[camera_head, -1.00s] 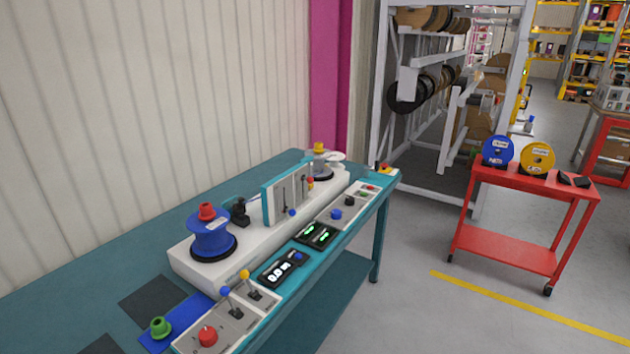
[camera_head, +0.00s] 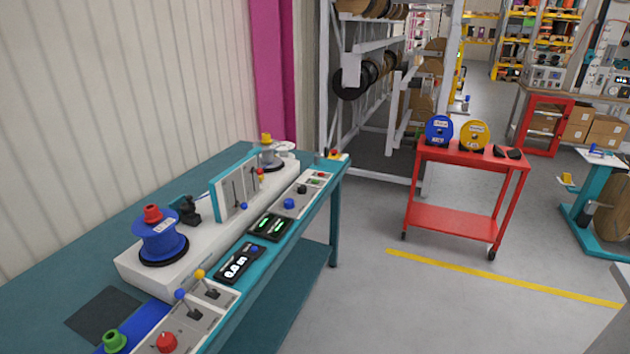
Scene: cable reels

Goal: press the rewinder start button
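The rewinder stands on a teal bench along the left wall. Its white bed (camera_head: 135,262) carries a blue reel (camera_head: 160,240) with a red knob at the near end and a grey reel (camera_head: 271,157) with a yellow knob at the far end. Along the front edge are a panel with a large red button (camera_head: 167,343), levers with blue and yellow knobs, a display (camera_head: 240,263) and a panel with a blue knob (camera_head: 289,203). At that panel's far end are small green and red buttons (camera_head: 321,176). Which one is the start button I cannot read. My gripper is not in view.
A red cart (camera_head: 466,153) with a blue and a yellow reel stands to the right of the bench. A reel rack (camera_head: 325,100) stands behind.

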